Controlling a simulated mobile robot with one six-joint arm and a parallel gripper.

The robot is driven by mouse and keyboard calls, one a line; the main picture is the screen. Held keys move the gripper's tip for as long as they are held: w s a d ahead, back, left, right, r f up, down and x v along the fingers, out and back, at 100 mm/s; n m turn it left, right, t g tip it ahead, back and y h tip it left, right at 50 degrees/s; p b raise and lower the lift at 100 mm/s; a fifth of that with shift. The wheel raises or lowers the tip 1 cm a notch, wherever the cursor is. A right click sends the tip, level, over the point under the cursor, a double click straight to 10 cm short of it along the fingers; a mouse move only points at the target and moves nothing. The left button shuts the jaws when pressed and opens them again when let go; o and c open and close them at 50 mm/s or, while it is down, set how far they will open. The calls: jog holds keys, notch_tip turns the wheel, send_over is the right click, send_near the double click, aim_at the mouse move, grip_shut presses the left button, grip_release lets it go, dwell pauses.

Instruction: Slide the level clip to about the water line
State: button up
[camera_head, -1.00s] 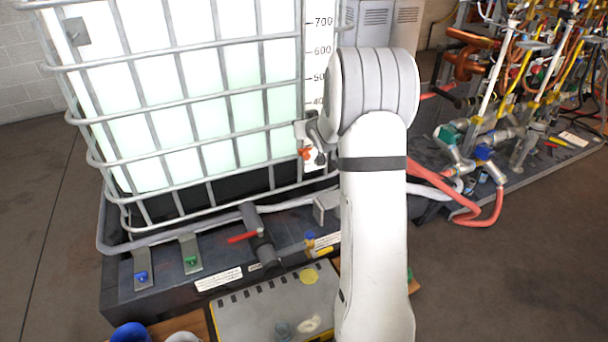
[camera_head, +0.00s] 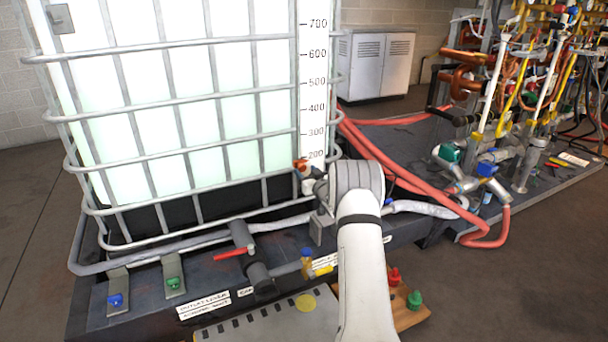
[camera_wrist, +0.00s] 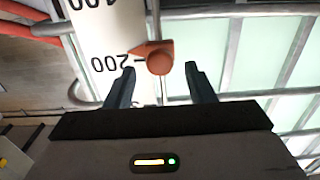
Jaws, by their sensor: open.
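The level clip (camera_head: 300,166) is a small orange-red piece with a pointer, on the white scale strip (camera_head: 313,90) of the tank. In the wrist view, which is upside down, the clip's round knob (camera_wrist: 160,58) lies between and just beyond the tips of my gripper (camera_wrist: 160,69). The gripper is open, with one finger on each side and no clear contact. In the head view my gripper (camera_head: 314,180) is partly hidden by my arm. The tank (camera_head: 200,110) is pale green-white; its water line is not distinct.
Grey cage bars (camera_head: 190,97) run around the tank and beside the strip. A red-handled valve (camera_head: 240,250) is below. Red hoses (camera_head: 370,155) and a pipe rack (camera_head: 510,110) stand at right. The strip above the clip looks clear.

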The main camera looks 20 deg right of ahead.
jog(key=shift+w, duration=1.2)
jog(key=shift+c, duration=0.2)
grip_shut()
